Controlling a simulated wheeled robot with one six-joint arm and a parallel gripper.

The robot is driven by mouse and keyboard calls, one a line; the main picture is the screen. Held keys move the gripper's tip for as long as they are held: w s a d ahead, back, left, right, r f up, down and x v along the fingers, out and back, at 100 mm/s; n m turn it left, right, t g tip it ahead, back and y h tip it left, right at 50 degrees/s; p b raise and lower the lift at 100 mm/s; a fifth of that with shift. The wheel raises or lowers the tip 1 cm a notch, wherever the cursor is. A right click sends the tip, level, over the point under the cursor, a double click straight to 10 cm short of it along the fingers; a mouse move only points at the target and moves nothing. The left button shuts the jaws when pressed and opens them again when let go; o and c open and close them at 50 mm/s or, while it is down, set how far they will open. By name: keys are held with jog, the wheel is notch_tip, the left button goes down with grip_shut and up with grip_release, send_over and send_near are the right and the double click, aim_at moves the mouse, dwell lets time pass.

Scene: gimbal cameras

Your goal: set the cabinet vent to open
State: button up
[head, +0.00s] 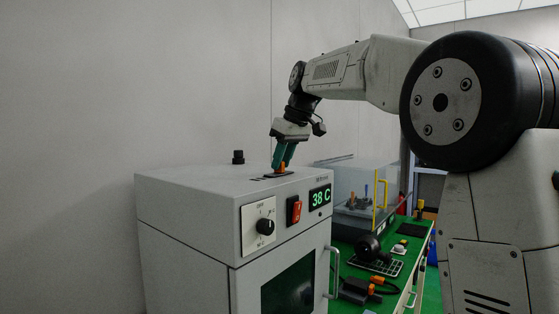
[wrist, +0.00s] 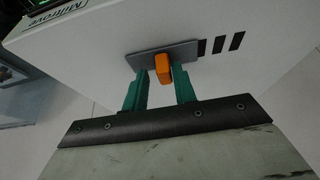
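The cabinet (head: 185,205) is a pale grey box. On its top is the vent, a grey plate (wrist: 140,60) with an orange tab (wrist: 163,68) standing up from it. Dark slots (wrist: 219,44) lie beside the plate, to the right in the wrist view. My gripper (head: 281,164) points down at the vent from above. In the wrist view its two green fingers (wrist: 159,74) stand on either side of the orange tab. A gap shows on the left of the tab; the right finger is close to it. I cannot tell whether that finger touches.
The cabinet front has a black dial (head: 265,227), an orange-red switch (head: 294,211) and a display (head: 320,197) reading 38 C. A black knob (head: 238,157) stands on top at the back. A green bench (head: 345,232) with a clear bin (head: 352,205) and several small items is at right.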

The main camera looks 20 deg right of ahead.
jog(key=shift+o, duration=0.3)
jog(key=shift+d, duration=0.1)
jog(key=v, duration=0.7)
jog(key=shift+r, duration=0.3)
jog(key=shift+s, duration=0.1)
jog(key=s+a+f+m+g+h, duration=0.1)
jog(key=s+a+f+m, duration=0.1)
jog(key=s+f, duration=1.3)
jog(key=s+a+f+m+g+h, duration=0.1)
jog(key=s+f+m, duration=0.3)
jog(key=s+f, duration=1.2)
jog(key=s+a, duration=0.1)
jog(key=s, duration=0.6)
jog(key=shift+a+f+g, duration=0.2)
jog(key=shift+f+g, duration=0.1)
